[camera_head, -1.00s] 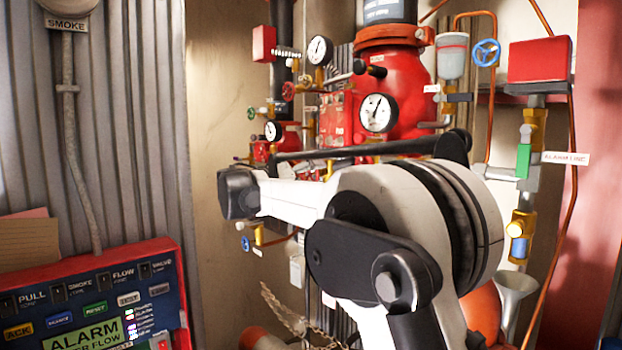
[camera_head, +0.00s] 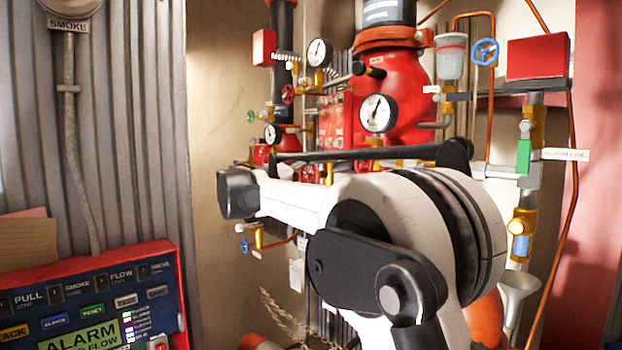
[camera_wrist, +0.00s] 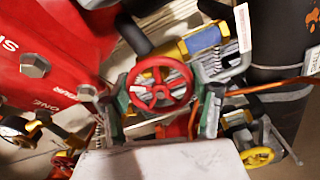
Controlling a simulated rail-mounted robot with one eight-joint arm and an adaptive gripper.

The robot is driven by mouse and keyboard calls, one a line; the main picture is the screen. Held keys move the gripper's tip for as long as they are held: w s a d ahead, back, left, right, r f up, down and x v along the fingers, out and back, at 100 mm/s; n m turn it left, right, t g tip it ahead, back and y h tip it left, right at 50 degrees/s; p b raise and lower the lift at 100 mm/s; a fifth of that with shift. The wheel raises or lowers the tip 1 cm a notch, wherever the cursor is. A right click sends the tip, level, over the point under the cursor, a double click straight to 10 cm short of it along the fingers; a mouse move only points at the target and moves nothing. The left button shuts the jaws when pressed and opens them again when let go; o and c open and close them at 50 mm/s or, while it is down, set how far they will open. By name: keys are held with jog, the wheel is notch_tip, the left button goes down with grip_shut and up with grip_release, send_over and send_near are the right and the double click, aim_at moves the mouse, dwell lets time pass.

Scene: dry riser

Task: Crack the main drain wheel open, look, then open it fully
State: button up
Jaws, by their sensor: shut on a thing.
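A red spoked handwheel (camera_wrist: 181,88) sits in the middle of the wrist view, with a yellow part behind it. My gripper (camera_wrist: 165,100) has one grey-green finger on each side of the wheel and is shut on it. I cannot read a label naming this wheel. In the head view my arm's pale links cover the middle, and my gripper cannot be made out behind them. A small red wheel (camera_head: 309,173) shows just above my arm there; I cannot tell if it is the same wheel.
A red valve body (camera_head: 400,90) with a white gauge (camera_head: 377,113) stands behind my arm. Copper pipes, a blue wheel (camera_head: 485,51) and a red box (camera_head: 538,57) are at right. An alarm panel (camera_head: 90,300) is at lower left. In the wrist view, pipework crowds the gripper.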

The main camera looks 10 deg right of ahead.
jog(key=o, duration=1.2)
jog(key=shift+c, duration=0.2)
jog(key=shift+a, duration=0.1)
jog(key=v, duration=1.2)
